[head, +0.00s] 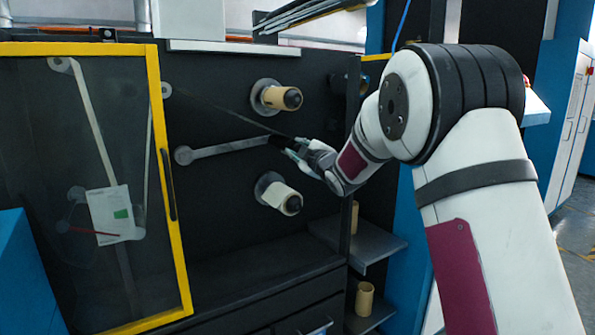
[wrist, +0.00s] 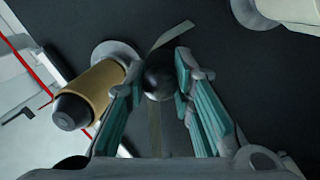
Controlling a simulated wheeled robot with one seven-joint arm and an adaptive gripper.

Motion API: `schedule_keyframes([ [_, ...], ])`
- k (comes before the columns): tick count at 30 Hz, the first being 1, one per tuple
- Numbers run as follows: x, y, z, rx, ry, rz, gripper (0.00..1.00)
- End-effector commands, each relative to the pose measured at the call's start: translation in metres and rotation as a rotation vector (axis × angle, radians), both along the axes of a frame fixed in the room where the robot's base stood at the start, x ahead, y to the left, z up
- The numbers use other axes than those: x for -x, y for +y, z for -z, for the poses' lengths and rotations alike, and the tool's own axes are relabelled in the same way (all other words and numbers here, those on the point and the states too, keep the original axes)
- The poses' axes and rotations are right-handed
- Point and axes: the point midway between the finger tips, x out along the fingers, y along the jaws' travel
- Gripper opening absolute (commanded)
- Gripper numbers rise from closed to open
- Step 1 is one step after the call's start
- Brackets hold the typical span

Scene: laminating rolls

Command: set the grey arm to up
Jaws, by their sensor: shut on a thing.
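The grey arm (head: 225,149) is a slim bar on the dark machine panel. It runs from a round pivot at its left end, close to level and rising slightly to the right. My gripper (head: 287,144) is at its right end, partly hiding that end. In the wrist view, a dark round knob (wrist: 158,76) sits between the teal-padded fingers of my gripper (wrist: 160,88), which is shut on it. A short piece of the grey arm (wrist: 172,35) shows beyond the knob.
A tan roll core (head: 278,98) on a spindle sits above the arm; a white core (head: 280,195) sits below. The tan core (wrist: 92,88) is close beside my fingers. A yellow-framed glass door (head: 158,130) stands left. A shelf (head: 365,243) juts out below right.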

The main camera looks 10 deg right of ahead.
Motion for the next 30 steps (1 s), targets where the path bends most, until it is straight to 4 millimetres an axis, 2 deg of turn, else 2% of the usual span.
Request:
schedule_keyframes([
  [3, 0.001, 0.002, -0.020, 0.062, -0.024, 0.000, 0.00],
  [9, 0.002, 0.006, -0.040, 0.131, -0.046, -0.001, 0.00],
  [15, 0.002, 0.008, -0.046, 0.156, -0.052, 0.000, 0.00],
  [26, 0.002, 0.008, -0.046, 0.158, -0.052, -0.001, 0.00],
  [27, 0.002, 0.008, -0.046, 0.158, -0.052, -0.001, 0.32],
  [29, 0.002, 0.008, -0.046, 0.158, -0.052, -0.001, 0.44],
  [30, 0.002, 0.008, -0.046, 0.158, -0.052, -0.001, 0.44],
])
